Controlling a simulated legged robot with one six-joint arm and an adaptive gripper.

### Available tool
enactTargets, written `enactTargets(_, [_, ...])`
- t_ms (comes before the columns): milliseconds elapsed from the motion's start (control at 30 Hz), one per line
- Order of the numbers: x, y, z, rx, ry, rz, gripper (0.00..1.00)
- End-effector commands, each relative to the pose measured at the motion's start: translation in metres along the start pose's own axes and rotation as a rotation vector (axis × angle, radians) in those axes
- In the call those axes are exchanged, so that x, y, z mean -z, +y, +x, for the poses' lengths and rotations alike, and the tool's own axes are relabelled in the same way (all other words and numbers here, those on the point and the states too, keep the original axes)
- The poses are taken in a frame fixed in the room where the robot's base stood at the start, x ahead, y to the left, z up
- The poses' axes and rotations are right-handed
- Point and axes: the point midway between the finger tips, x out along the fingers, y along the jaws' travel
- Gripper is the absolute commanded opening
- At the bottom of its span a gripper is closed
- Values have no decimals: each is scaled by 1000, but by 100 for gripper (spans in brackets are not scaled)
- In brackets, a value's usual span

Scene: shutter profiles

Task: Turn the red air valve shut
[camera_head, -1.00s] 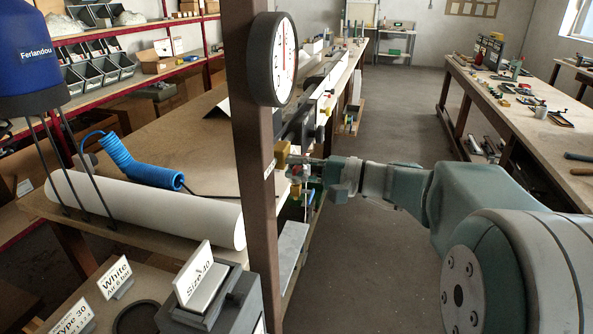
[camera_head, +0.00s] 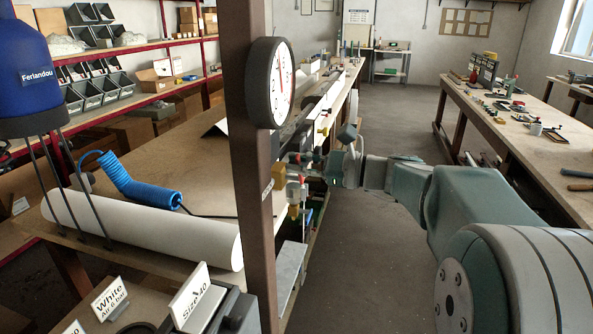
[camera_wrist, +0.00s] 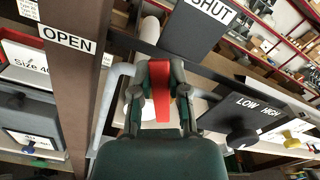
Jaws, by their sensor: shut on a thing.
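The red air valve's lever (camera_wrist: 160,88) shows in the wrist view between the two fingers of my gripper (camera_wrist: 159,72), which are shut on it. The lever lies nearly upright in that picture, between the OPEN label (camera_wrist: 68,39) on the brown post at left and the SHUT label (camera_wrist: 210,8) on a dark plate at upper right. In the head view my gripper (camera_head: 312,160) is at the valve fittings beside the brown post; the lever is small and partly hidden there by the fingers.
A round gauge (camera_head: 271,83) is fixed to the brown post (camera_head: 252,180), just above the fittings. A white roll (camera_head: 140,228) and a blue coiled hose (camera_head: 140,182) lie on the bench at left. The aisle floor (camera_head: 375,240) is clear.

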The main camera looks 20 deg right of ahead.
Motion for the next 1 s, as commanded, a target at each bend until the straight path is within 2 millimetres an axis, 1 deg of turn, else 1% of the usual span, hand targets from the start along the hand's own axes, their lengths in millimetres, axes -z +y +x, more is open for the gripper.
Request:
enactTargets(200, [4,-10,0,-1,3,196,0])
enactTargets(500, [7,-20,0,0,3,396,0])
enactTargets(700, [8,-24,0,0,4,470,0])
enactTargets(1000, [9,-25,0,0,4,505,0])
